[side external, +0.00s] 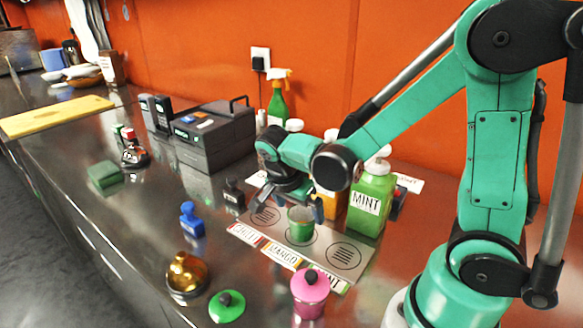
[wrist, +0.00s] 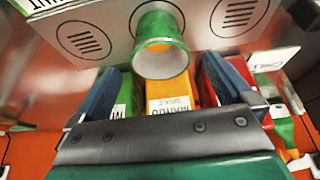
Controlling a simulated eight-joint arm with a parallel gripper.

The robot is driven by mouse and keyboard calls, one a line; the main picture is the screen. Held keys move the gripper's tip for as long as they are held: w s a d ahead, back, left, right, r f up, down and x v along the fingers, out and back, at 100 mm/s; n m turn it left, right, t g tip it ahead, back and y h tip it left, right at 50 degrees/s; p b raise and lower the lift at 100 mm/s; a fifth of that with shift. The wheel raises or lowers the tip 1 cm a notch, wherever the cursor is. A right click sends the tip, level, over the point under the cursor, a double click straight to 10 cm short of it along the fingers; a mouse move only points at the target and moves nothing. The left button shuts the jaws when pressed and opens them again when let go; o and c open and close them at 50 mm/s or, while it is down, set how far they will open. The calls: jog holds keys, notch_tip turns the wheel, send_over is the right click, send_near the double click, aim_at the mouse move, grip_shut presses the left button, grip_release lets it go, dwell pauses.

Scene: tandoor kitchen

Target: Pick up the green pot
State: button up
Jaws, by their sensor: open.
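The green pot (side external: 300,224) is a small open pot without a lid, standing upright on the middle circle of the grey mat (side external: 325,262). In the wrist view the green pot (wrist: 161,38) shows its open mouth, ahead of and roughly centred between the fingertips. My gripper (side external: 288,204) is open and empty, with its fingers close to the pot near rim height; whether either touches it I cannot tell. The gripper also shows in the wrist view (wrist: 163,82). A loose green lid (side external: 227,307) with a black knob lies on the counter in front.
A pink lidded pot (side external: 310,290) and a brass pot (side external: 187,272) stand in front of the mat. The green MINT bottle (side external: 371,202) and orange MANGO bottle (wrist: 168,95) stand close behind it. A blue bottle (side external: 191,220) is to the left. Counter between is partly clear.

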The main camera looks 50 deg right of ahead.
aim_at(304, 219)
jog(key=shift+x, duration=2.75)
grip_shut()
jog(key=shift+r, duration=0.2)
